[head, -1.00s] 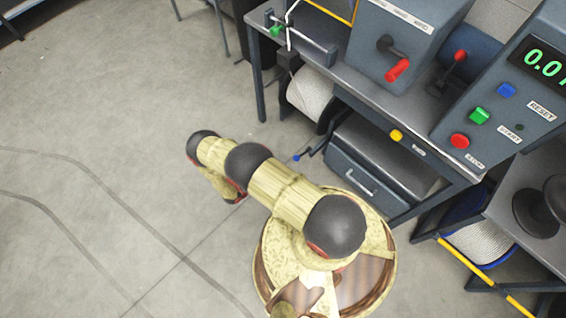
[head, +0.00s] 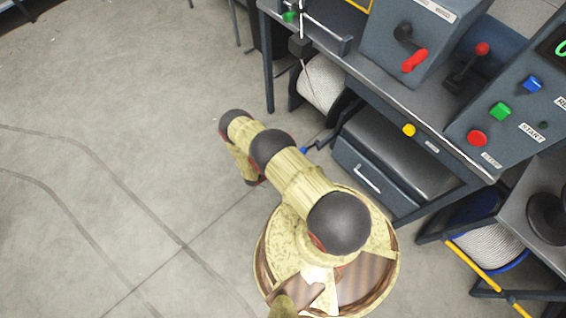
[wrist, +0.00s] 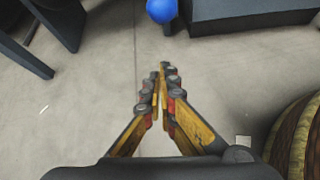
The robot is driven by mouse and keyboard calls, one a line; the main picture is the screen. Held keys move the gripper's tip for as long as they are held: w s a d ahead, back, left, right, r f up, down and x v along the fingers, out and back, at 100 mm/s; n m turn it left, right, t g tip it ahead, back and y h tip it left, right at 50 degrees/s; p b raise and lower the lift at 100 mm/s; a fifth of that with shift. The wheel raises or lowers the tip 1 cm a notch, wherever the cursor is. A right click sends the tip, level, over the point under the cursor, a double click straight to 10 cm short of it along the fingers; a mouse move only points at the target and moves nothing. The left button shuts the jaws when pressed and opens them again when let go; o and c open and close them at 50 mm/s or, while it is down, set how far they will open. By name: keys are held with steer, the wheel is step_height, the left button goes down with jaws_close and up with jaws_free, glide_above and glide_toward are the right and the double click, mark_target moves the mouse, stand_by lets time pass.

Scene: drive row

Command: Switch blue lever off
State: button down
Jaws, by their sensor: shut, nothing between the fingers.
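The blue lever shows in the head view as a small blue knob (head: 303,151) on a dark arm low beside the bench, close to my forearm. In the wrist view its round blue knob (wrist: 161,11) is at the top edge, straight beyond the fingertips; most of its stem is hidden. My gripper (wrist: 162,72) is shut and empty, pointing toward the knob with a visible gap between them. In the head view the fingers are mostly hidden by my arm.
The grey bench (head: 405,95) bears a red-handled crank (head: 414,61) and a red-knobbed lever (head: 482,49). A control panel has a green button (head: 500,111). Below are a cable spool (head: 322,82) and a drawer box (head: 365,178). Open floor (head: 120,120) lies to the left.

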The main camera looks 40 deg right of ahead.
steer(key=shift+s+d+r, duration=0.1)
steer(key=shift+d+r, duration=0.55)
steer(key=shift+d, duration=0.15)
steer(key=shift+s+d+r, duration=0.1)
steer(key=shift+d+r, duration=0.5)
steer(key=shift+d, duration=0.2)
steer(key=shift+r, duration=0.1)
steer(key=shift+w+d+r+y+p, duration=0.1)
steer(key=shift+d+r+y+p, duration=0.1)
steer(key=shift+r+y+p, duration=0.45)
steer(key=shift+y, duration=0.25)
